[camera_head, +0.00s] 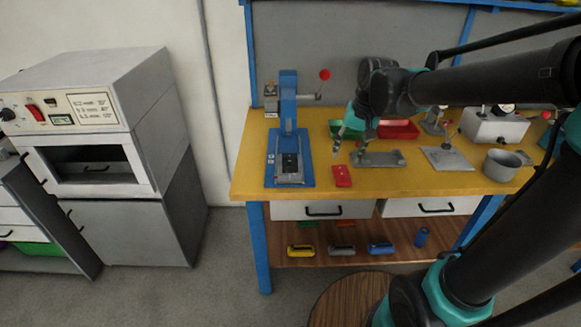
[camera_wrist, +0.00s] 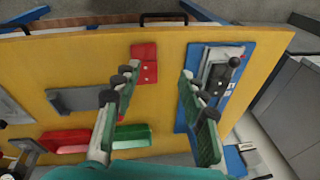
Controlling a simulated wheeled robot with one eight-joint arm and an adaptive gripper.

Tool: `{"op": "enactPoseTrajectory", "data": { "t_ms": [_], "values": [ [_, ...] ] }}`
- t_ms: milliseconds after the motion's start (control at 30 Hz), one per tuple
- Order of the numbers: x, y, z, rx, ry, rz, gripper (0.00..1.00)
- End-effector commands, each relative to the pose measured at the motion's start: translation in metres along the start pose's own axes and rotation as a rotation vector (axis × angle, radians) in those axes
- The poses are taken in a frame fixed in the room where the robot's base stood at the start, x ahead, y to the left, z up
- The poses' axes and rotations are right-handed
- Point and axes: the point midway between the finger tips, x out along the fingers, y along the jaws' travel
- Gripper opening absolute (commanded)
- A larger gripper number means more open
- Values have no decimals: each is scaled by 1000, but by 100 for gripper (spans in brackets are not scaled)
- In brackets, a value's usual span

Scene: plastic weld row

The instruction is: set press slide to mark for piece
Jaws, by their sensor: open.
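The blue press (camera_head: 288,118) stands at the left end of the yellow bench, with a red-ball lever at its upper right. Its grey and black slide (camera_head: 290,165) lies on the blue base plate. In the wrist view the slide (camera_wrist: 216,78) is at the right, with a dark knob. A flat red piece (camera_head: 342,176) lies on the bench right of the press. It shows small light marks in the wrist view (camera_wrist: 144,64). My gripper (camera_head: 347,148) is open above the bench, behind the red piece. Its fingertips (camera_wrist: 157,75) are apart with nothing between them. The slide's mark is too small to read.
A grey plate fixture (camera_head: 380,159) lies right of the red piece. Green and red bins (camera_head: 398,130) stand behind it. A grey pot (camera_head: 502,165) is at the right. A white oven cabinet (camera_head: 95,135) stands left of the bench.

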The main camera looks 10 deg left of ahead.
Motion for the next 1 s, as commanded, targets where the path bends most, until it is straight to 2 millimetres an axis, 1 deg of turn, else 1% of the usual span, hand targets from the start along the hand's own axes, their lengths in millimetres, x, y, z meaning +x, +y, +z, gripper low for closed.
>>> {"op": "enactPoseTrajectory", "data": {
  "t_ms": [33,67,100,200,300,433,567,667,1000],
  "values": [
    [-11,-33,-10,-12,-30,-11,42],
    [-18,-50,-13,-11,-49,-15,42],
    [-25,-70,-16,-11,-70,-20,42],
    [-41,-112,-20,-10,-115,-27,42],
    [-51,-136,-20,-8,-142,-27,42],
    [-53,-149,-19,-6,-156,-28,42],
    [-41,-149,-18,-5,-157,-28,42],
    [-25,-149,-15,-5,-156,-28,42],
    [42,-151,-5,-6,-156,-28,42]
  ]
}}
